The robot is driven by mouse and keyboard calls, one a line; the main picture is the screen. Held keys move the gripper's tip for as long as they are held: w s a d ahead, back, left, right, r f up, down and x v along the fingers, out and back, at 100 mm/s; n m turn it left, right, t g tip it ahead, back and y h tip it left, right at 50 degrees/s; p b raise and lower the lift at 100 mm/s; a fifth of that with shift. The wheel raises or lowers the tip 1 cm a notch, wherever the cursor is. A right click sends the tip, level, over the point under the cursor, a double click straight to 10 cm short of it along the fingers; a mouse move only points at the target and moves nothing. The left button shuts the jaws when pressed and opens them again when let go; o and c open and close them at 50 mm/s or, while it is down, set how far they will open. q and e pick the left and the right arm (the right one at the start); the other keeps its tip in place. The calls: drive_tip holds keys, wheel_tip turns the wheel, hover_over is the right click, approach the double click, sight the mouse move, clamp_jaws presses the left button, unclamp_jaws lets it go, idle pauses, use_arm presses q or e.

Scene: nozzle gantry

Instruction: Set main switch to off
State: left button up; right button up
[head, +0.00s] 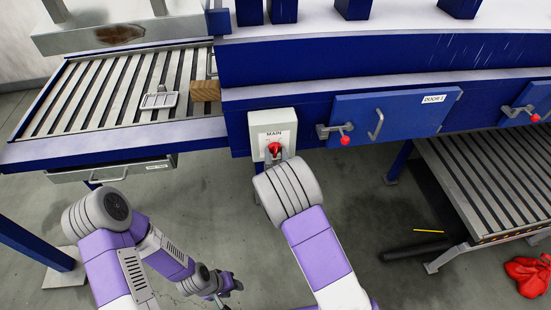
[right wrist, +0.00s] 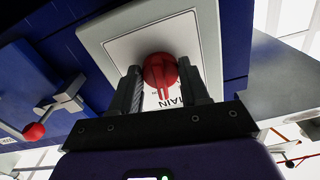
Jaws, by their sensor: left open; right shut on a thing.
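The main switch is a red knob (head: 274,149) on a pale box marked MAIN (head: 273,123), fixed to the front of the blue gantry. In the right wrist view the red knob (right wrist: 160,69) sits between the two dark fingers of my right gripper (right wrist: 160,78), which is shut on it. The knob's ridge looks close to upright against the plate lettering; I cannot read any on or off mark. In the head view my right wrist hides most of that gripper. My left gripper (head: 226,290) is open and empty, low over the floor, away from the box.
Right of the box is a blue door (head: 390,117) with a handle and a red-knobbed latch (head: 345,140). A slatted table (head: 110,95) at left holds a metal frame (head: 158,100) and a wooden block (head: 205,91). A red cloth (head: 528,276) lies on the floor at right.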

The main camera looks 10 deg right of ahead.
drive_tip(key=n+b, duration=0.1)
drive_tip(key=n, duration=0.2)
drive_tip(key=shift+f+n+b, duration=0.1)
drive_tip(key=shift+n+b, duration=0.2)
drive_tip(key=shift+b, duration=0.1)
drive_tip(key=shift+d+n+b, duration=0.1)
drive_tip(key=shift+n+b, duration=0.55)
drive_tip(key=shift+n, duration=1.25)
drive_tip(key=o, duration=1)
drive_tip(key=shift+o, duration=0.2)
drive_tip(key=s, duration=0.7)
drive_tip(key=shift+s, duration=0.35)
